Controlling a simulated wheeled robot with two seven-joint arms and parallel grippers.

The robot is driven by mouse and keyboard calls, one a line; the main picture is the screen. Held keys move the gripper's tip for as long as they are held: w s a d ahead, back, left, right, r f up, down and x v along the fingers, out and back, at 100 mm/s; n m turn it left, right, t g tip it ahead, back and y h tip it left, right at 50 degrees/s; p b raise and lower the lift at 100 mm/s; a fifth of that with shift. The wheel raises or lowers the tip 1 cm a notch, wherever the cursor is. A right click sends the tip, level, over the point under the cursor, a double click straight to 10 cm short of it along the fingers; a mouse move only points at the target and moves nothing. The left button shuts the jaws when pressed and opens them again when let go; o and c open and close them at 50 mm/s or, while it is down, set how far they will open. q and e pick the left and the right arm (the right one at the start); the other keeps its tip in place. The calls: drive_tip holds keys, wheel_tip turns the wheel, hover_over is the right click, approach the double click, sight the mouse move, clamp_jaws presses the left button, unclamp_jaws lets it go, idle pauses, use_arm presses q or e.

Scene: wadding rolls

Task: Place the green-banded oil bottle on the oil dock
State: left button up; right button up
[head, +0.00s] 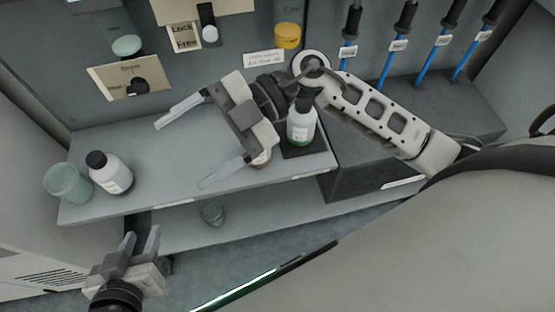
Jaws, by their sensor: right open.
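The green-banded oil bottle (300,130) is white with a dark cap and a green band low down. It stands upright on a dark square pad (304,151), which looks like the oil dock, at the right end of the grey shelf. My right gripper (188,147) is wide open and empty, its fingers pointing left over the shelf. Its wrist is beside the bottle and partly overlaps it in the picture; I cannot tell whether they touch. My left gripper (140,239) is at the bottom left, below the shelf's front edge, with nothing visible between its fingers.
A white bottle with a black cap (111,173) and a translucent cup (68,184) stand at the shelf's left end. A brownish thing (262,159) is mostly hidden behind my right gripper. A small glass (212,214) is on the lower shelf. Blue-shafted tools (390,66) hang at the back right.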

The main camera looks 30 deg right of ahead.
wheel_tip(320, 180, up, 6)
drive_tip(key=w+d+m+t+y, duration=0.2)
drive_tip(key=w+m+t+y, duration=0.15)
drive_tip(key=m+t, duration=0.7)
drive_tip(key=w+d+f+m+t+h, duration=0.2)
drive_tip(key=d+f+m+t+h, duration=0.6)
drive_tip(key=m+h, duration=0.4)
drive_tip(key=s+f+m+g+h, duration=0.3)
drive_tip(key=s+f+g, duration=0.2)
drive_tip(key=f, duration=0.8)
drive_tip(key=s+d, duration=0.1)
drive_tip(key=s, duration=0.2)
drive_tip(key=shift+s+f, duration=0.2)
drive_tip(key=shift+f, duration=0.2)
